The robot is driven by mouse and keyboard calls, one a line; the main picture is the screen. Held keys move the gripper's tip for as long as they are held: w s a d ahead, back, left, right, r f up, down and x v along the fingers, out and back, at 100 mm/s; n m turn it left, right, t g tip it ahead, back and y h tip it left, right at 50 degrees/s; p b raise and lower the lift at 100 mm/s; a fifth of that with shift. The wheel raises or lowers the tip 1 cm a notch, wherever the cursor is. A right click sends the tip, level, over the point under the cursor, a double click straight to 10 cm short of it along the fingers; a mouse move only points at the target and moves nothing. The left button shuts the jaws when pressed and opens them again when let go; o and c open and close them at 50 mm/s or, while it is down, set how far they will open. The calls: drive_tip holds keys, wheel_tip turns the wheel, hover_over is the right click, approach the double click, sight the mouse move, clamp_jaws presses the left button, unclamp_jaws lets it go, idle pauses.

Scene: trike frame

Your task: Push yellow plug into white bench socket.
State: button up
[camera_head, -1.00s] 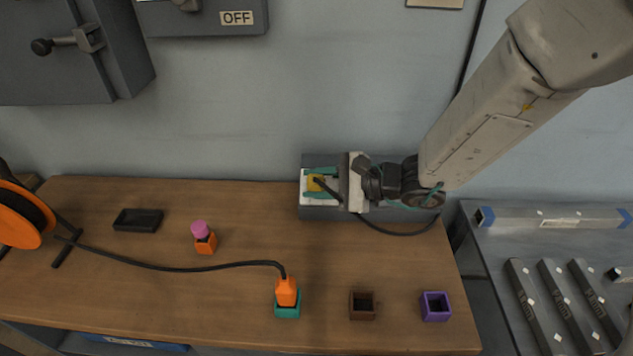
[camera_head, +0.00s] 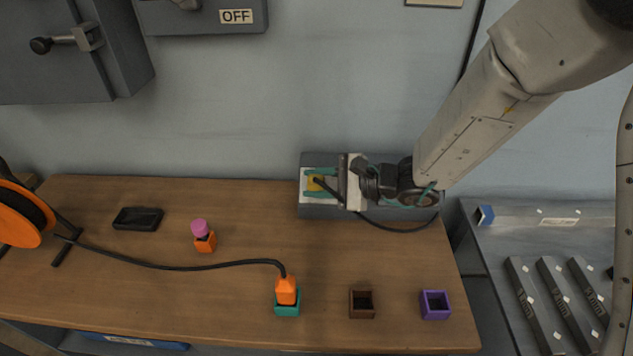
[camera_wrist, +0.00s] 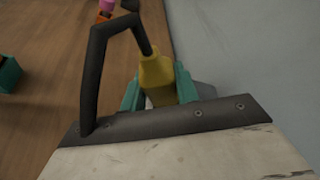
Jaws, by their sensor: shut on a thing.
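The yellow plug (camera_head: 315,184) is between the teal fingers of my gripper (camera_head: 320,183), at the white bench socket (camera_head: 305,195) on the grey box at the back of the bench. The gripper is shut on the plug. In the wrist view the yellow plug (camera_wrist: 157,78) stands between the teal fingertips, with its black cord coming off the top. The plug's lower end and the socket opening are hidden, so I cannot tell how deep it sits.
An orange plug (camera_head: 286,290) stands in a teal holder (camera_head: 288,309). A brown holder (camera_head: 361,304), a purple holder (camera_head: 435,305), a pink-topped orange piece (camera_head: 203,238) and a black tray (camera_head: 138,219) stand on the bench. The wall is close behind the grey box.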

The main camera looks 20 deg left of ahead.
drive_tip(key=shift+w+f, duration=0.15)
drive_tip(key=o, duration=1.1)
drive_tip(key=v, duration=0.7)
drive_tip(key=shift+d, duration=0.35)
